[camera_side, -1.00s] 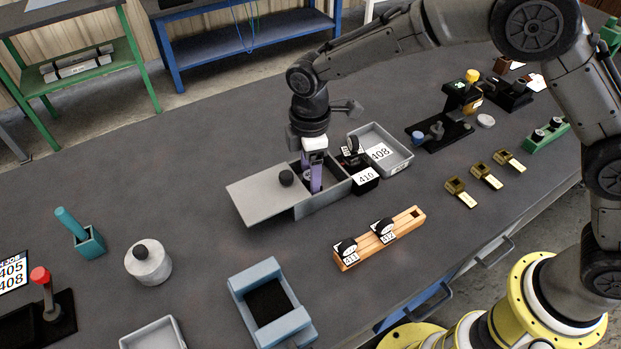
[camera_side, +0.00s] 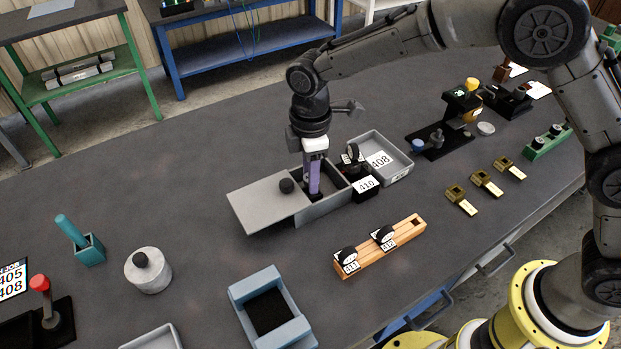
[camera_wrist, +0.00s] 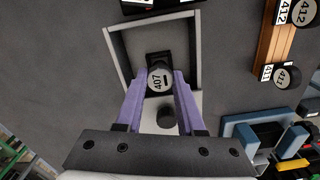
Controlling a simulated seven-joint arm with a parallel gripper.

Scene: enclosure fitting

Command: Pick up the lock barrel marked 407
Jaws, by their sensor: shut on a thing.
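The lock barrel marked 407 (camera_wrist: 157,82) shows its round white face in the wrist view, inside an open grey box. A black piece (camera_wrist: 158,59) lies beside it there. My gripper (camera_wrist: 159,77) has its purple fingers shut on the barrel's two sides. In the side view my gripper (camera_side: 314,190) reaches down into the grey box (camera_side: 325,206), whose walls hide the barrel. The box's grey lid (camera_side: 262,207) with a black knob (camera_side: 287,186) is slid to the left, leaving the right part open.
A black block with a white label (camera_side: 366,186) and a grey tray labelled 408 (camera_side: 398,172) stand close right of the box. A wooden rack (camera_side: 375,256) holds barrels 411 and 412 in front. A blue-grey holder (camera_side: 300,329) stands nearer.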

